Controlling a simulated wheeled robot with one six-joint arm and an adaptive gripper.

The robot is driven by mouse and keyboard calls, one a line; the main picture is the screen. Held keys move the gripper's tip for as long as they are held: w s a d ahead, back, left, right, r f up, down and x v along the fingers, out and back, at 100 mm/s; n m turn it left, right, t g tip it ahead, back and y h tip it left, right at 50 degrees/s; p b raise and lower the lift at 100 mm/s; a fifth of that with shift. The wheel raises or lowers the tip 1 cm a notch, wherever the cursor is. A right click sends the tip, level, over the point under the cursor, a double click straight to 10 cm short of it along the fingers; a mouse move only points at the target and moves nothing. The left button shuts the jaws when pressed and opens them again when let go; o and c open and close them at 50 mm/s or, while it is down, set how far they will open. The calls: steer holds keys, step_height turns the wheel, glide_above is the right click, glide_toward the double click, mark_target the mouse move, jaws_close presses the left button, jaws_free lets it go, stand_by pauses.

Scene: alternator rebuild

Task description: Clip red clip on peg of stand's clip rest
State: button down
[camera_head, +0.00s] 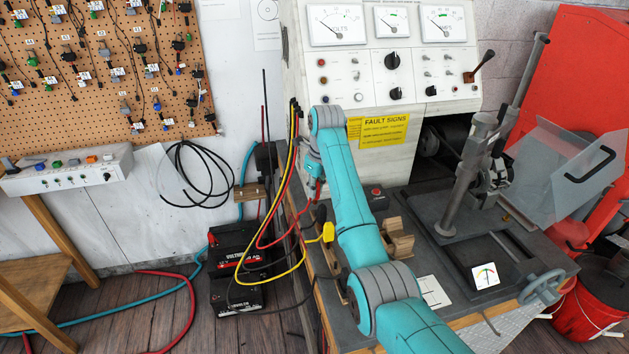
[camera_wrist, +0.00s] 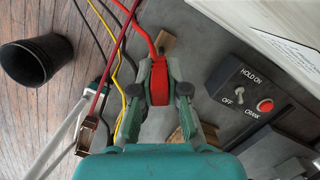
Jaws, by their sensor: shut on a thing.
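My gripper (camera_wrist: 159,90) is shut on the red clip (camera_wrist: 160,76), whose red cable runs up and away in the wrist view. In the head view my gripper (camera_head: 314,182) is at the bench's left side, with the red clip (camera_head: 318,187) partly hidden at its tip. A yellow clip (camera_head: 327,232) shows lower down, beside my arm. I cannot make out the stand's clip rest or a free peg for certain. A small wooden piece (camera_wrist: 166,41) lies just beyond the red clip; whether it belongs to the rest is unclear.
A switch box (camera_wrist: 252,95) with a red button stands right of my gripper. Black, yellow and red cables (camera_wrist: 121,70) hang close on its left, near a copper-coloured jaw (camera_wrist: 87,136). A black bin (camera_wrist: 33,60) stands on the floor. Batteries (camera_head: 236,243) sit left of the bench.

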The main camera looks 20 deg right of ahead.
steer(key=shift+f, duration=0.75)
steer(key=shift+d+f, duration=0.1)
steer(key=shift+f, duration=0.8)
steer(key=c, duration=1.1)
jaws_free()
steer(key=shift+f, duration=0.1)
steer(key=shift+r, duration=4.3)
